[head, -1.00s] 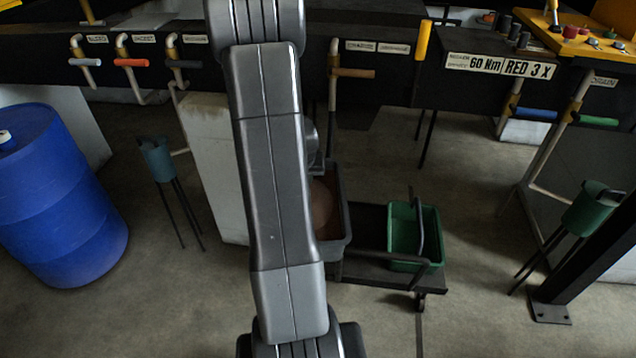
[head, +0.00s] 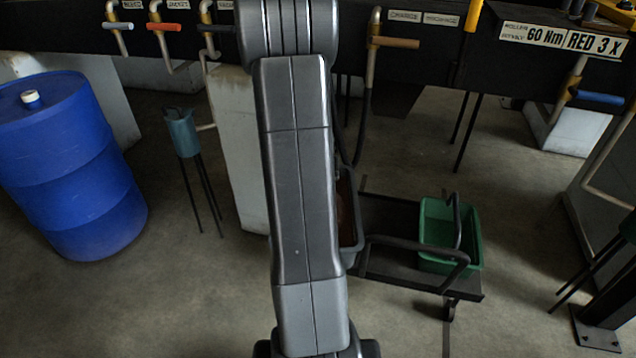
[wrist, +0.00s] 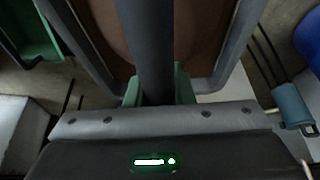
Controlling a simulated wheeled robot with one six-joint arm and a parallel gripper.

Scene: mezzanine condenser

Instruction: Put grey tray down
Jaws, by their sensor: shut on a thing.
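The grey tray (head: 353,243) shows only as a strip of its right side in the head view, with something brown inside. My arm hides the rest of it. In the wrist view the grey tray (wrist: 236,48) lies beyond my gripper (wrist: 158,90), its walls spreading to both sides of a round brown thing. My gripper's green fingers are shut on the tray's dark bar handle (wrist: 152,45). The gripper is hidden behind my arm in the head view. I cannot tell whether the tray's bottom touches anything.
A black low cart (head: 392,215) stands right of the tray, with a green bin (head: 447,240) on it. A blue drum (head: 70,170) stands at left, near a teal pot on thin legs (head: 182,132). Pipes with valve handles run along the back. Front floor is clear.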

